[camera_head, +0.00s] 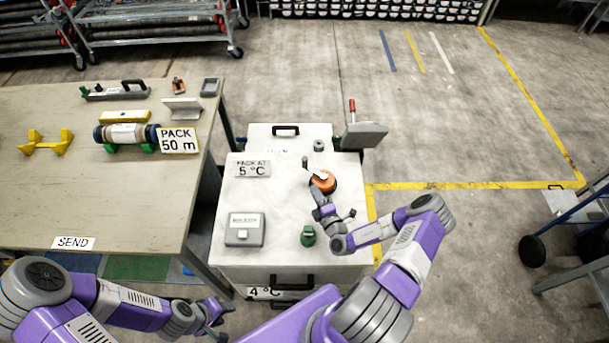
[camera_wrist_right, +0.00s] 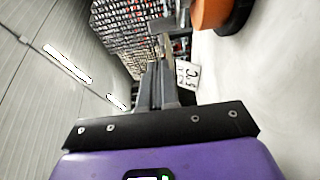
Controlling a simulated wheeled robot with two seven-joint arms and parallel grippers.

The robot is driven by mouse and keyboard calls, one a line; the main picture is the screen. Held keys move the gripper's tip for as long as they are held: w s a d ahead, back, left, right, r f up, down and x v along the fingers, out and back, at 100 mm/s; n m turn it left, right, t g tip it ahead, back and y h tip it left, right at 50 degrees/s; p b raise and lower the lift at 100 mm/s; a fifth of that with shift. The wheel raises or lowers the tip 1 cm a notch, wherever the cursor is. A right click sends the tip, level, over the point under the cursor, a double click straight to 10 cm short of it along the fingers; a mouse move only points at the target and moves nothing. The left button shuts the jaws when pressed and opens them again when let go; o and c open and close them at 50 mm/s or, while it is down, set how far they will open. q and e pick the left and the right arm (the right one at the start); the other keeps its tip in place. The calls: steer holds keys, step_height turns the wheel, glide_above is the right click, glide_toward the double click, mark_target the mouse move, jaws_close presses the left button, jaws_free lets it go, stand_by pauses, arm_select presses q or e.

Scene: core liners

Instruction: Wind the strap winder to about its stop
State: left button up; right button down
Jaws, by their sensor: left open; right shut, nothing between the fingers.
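An orange round drum (camera_head: 325,181) with a dark base and a pale crank arm, which looks like the strap winder, sits on the white cabinet top. A dark knob (camera_head: 305,162) stands at the crank's far left end. My right gripper (camera_head: 317,190) is shut and empty, close to the drum's near left side; contact cannot be told. In the right wrist view its fingers (camera_wrist_right: 158,88) are together, and the orange drum (camera_wrist_right: 212,12) is at the upper right, cut off by the edge. My left gripper (camera_head: 216,313) is open and low, left of the cabinet's front.
The white cabinet (camera_head: 275,215) also carries a grey box (camera_head: 244,229), a green object (camera_head: 308,236), a "5 °C" sign (camera_head: 252,168) and a small grey ring (camera_head: 319,145). A red-handled grey plate (camera_head: 365,135) juts out at right. A workbench (camera_head: 60,195) stands left.

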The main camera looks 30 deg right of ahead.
mark_target(304, 164)
steer(key=shift+w+d+f, duration=0.15)
steer(key=shift+w+f, duration=0.05)
steer(key=shift+f, duration=0.05)
steer(key=w, duration=0.3)
steer(key=w+d, duration=0.1)
steer(key=w, duration=0.5)
steer(key=shift+w+d+r+b, duration=0.1)
steer(key=shift+w+d+b, duration=0.1)
steer(key=shift+w+b, duration=0.15)
steer(key=shift+w+d, duration=0.55)
steer(key=shift+d, duration=0.05)
